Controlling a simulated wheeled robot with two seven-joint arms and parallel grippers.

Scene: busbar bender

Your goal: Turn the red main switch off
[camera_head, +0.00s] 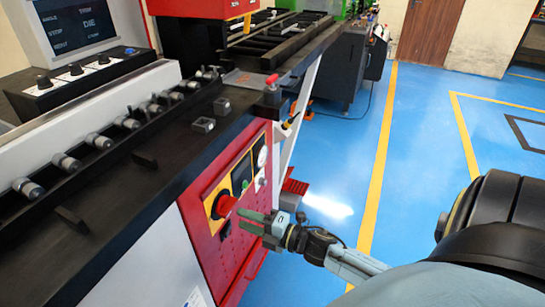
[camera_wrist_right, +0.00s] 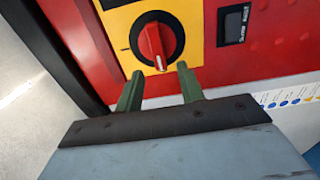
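The red main switch (camera_head: 224,205) is a round rotary knob on a yellow plate (camera_head: 214,193), set in the red front panel of the machine. In the right wrist view the knob (camera_wrist_right: 157,42) shows a raised handle with a white mark at its lower end, tilted slightly from vertical. My right gripper (camera_head: 243,221) is just in front of the panel, beside the knob. In the wrist view its two green fingers (camera_wrist_right: 158,82) are spread apart, with their tips just below the knob and nothing between them. My left gripper is not in view.
A black display (camera_wrist_right: 236,23) sits right of the switch on the red panel (camera_wrist_right: 280,40). The dark machine bed (camera_head: 150,165) overhangs the panel. A red pedal-like box (camera_head: 294,190) stands beyond the gripper. The blue floor (camera_head: 340,150) at the right is open.

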